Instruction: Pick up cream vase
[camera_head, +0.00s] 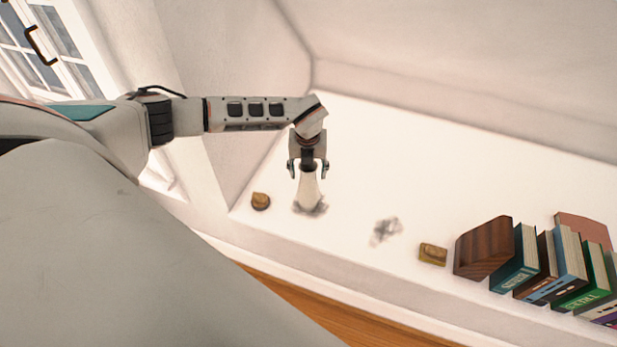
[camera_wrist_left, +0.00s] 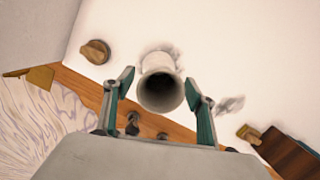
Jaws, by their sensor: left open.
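The cream vase (camera_head: 308,190) stands upright on the white shelf top (camera_head: 345,170), with a grey smudge around its base. In the left wrist view the vase (camera_wrist_left: 160,83) shows from above, with its dark round mouth facing the camera. My left gripper (camera_head: 308,174) is open, its fingers pointing down on either side of the vase's upper part. In the left wrist view the vase's mouth lies between the fingers of my left gripper (camera_wrist_left: 160,88), with gaps on both sides. My right gripper is not in view.
A small brown-gold object (camera_head: 260,201) sits left of the vase, and another (camera_head: 432,253) sits to the right. A wooden block (camera_head: 484,247) and a row of books (camera_head: 560,270) stand at the right. A sloped wall rises behind.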

